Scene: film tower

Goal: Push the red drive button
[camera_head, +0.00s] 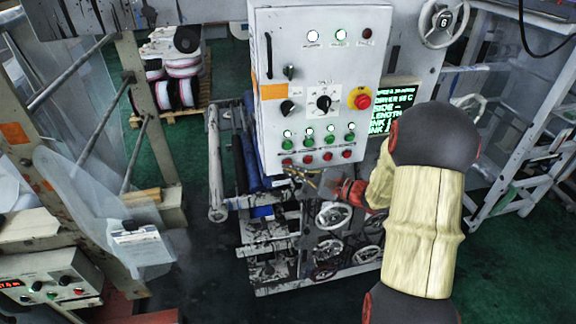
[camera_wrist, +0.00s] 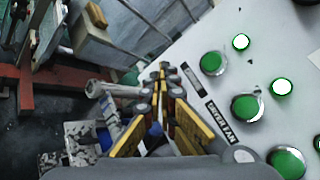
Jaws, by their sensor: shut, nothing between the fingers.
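The white control panel (camera_head: 318,75) carries a bottom row of several red buttons (camera_head: 327,156), under a row of green buttons (camera_head: 330,139). Their labels are too small to read in the head view, so I cannot tell which red one is the drive button. My gripper (camera_head: 292,170) is shut and empty, its tips by the panel's lower edge near the leftmost red button (camera_head: 287,162). Touching or apart, I cannot tell. In the wrist view my gripper (camera_wrist: 162,68) points past the panel's edge, beside green buttons (camera_wrist: 213,63); no red button shows there.
A larger red mushroom button on a yellow ring (camera_head: 362,100) sits higher on the panel. Machine rollers and handwheels (camera_head: 334,215) lie below it. A grey frame (camera_head: 150,120) stands at the left.

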